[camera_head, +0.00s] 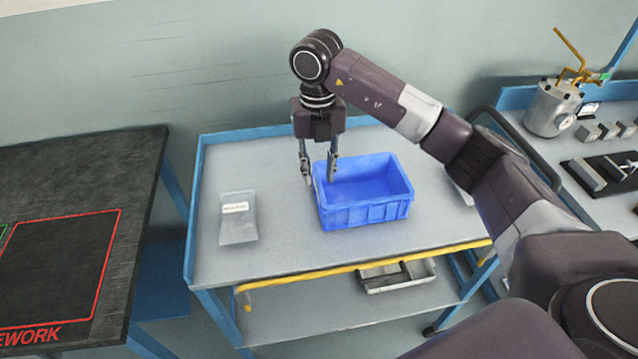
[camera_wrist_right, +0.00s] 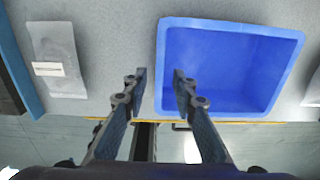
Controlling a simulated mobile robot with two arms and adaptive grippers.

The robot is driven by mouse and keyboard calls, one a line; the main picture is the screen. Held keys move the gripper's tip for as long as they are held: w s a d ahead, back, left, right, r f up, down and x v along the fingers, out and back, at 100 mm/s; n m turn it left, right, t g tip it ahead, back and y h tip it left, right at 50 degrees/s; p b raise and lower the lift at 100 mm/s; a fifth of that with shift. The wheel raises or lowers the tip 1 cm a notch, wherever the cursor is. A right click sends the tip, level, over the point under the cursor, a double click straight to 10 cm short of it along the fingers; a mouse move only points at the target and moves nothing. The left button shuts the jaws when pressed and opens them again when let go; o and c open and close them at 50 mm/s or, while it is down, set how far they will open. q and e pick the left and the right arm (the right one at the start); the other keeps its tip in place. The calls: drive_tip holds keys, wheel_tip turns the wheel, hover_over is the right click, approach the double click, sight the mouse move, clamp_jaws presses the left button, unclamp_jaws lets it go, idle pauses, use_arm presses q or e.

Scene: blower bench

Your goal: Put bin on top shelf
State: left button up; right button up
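The blue bin (camera_head: 364,210) is empty and stands upright on the top shelf (camera_head: 285,258) of a blue-framed cart. My right gripper (camera_head: 318,180) points down at the bin's left wall. Its fingers are apart, one outside the left wall and one over the inside. In the right wrist view the bin (camera_wrist_right: 228,108) lies right of centre, and the open fingers of my right gripper (camera_wrist_right: 160,75) straddle its left rim. I cannot tell whether the fingers touch the wall. My left gripper is not in view.
A clear bag with a white label (camera_head: 238,222) lies left of the bin. A grey tray (camera_head: 398,277) sits on the lower shelf. A dark table (camera_head: 140,165) stands at left. A bench with a metal pot (camera_head: 550,108) stands at right.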

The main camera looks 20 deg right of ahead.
wheel_tip(320, 180, up, 8)
idle(0.8)
